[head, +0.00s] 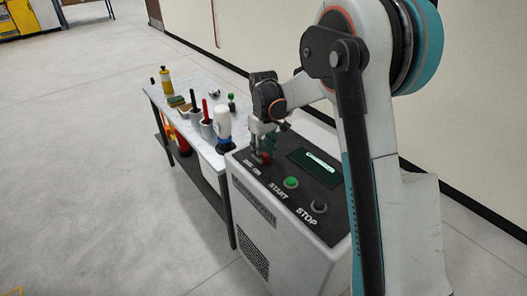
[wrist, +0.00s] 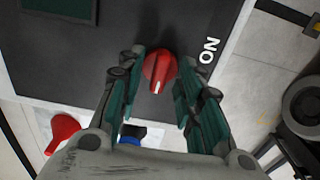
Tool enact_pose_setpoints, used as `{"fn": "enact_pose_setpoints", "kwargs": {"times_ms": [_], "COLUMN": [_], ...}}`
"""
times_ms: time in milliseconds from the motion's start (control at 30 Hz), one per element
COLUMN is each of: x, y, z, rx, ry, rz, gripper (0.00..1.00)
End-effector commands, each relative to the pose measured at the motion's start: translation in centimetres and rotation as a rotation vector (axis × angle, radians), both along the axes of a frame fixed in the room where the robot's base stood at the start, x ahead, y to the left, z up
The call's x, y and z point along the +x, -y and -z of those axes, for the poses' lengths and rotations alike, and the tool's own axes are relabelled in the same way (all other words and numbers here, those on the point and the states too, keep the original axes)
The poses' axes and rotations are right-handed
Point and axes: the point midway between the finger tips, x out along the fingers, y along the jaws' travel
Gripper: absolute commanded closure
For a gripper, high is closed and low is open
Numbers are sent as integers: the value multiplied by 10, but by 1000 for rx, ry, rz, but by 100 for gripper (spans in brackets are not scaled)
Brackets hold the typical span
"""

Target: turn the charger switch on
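The red switch knob (wrist: 160,72) sits on the dark top panel of the charger (head: 300,180). A white pointer line on the knob faces toward the bottom of the wrist view, not toward the white "ON" label (wrist: 208,50) on its right. My gripper (wrist: 158,80) is open, with one finger on each side of the knob. Small gaps seem to show between the fingers and the knob; I cannot tell whether they touch it. In the head view my gripper (head: 264,155) is low over the panel's left part and partly hides the knob.
The panel also carries a green START button (head: 291,183), a dark STOP button (head: 319,206) and a display (head: 318,164). A table (head: 185,88) with bottles and tools adjoins the charger. A white bottle (head: 223,125) stands near my gripper. Open floor lies left.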

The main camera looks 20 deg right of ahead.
Motion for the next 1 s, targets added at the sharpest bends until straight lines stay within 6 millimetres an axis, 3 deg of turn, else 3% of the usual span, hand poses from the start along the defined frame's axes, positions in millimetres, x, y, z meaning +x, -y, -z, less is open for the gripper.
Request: {"fn": "enact_pose_setpoints", "kwargs": {"times_ms": [67, 200, 667, 1000], "x": [0, 0, 0, 0], "y": [0, 0, 0, 0], "z": [0, 0, -1, -1], "rx": [0, 0, 0, 0], "ry": [0, 0, 0, 0], "rz": [0, 0, 45, 279], "gripper": [69, 100, 100, 100]}}
